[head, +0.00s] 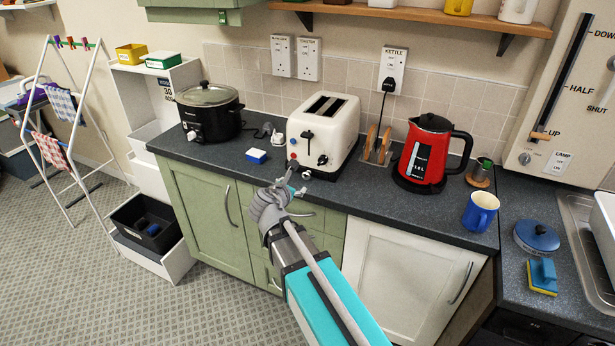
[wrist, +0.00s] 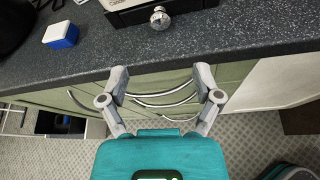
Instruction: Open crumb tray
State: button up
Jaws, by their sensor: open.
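The cream toaster (head: 323,135) stands on the dark worktop, with two slots on top and controls on its front. Low at its front is a small metal knob (head: 306,174), which I take to be the crumb tray's. The wrist view shows the round knob (wrist: 160,18) on a dark front strip (wrist: 190,6) at the top edge; how far the tray is out I cannot tell. My gripper (head: 292,182) is open and empty, just in front of the worktop edge. In the wrist view its fingers (wrist: 162,76) are spread, short of the knob and apart from it.
Green drawers with curved metal handles (wrist: 165,98) lie beneath my fingers. A small blue and white box (head: 256,156) sits left of the toaster, beside a black slow cooker (head: 210,118). A red kettle (head: 424,155) and blue mug (head: 481,211) stand to the right.

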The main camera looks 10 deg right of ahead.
aim_at(306, 176)
jog(key=b+x, duration=0.4)
jog(key=x, duration=0.9)
jog(key=shift+w+b, duration=0.15)
jog(key=shift+b, duration=0.25)
grip_shut()
jog(key=shift+d, duration=0.2)
jog(key=shift+a, duration=0.15)
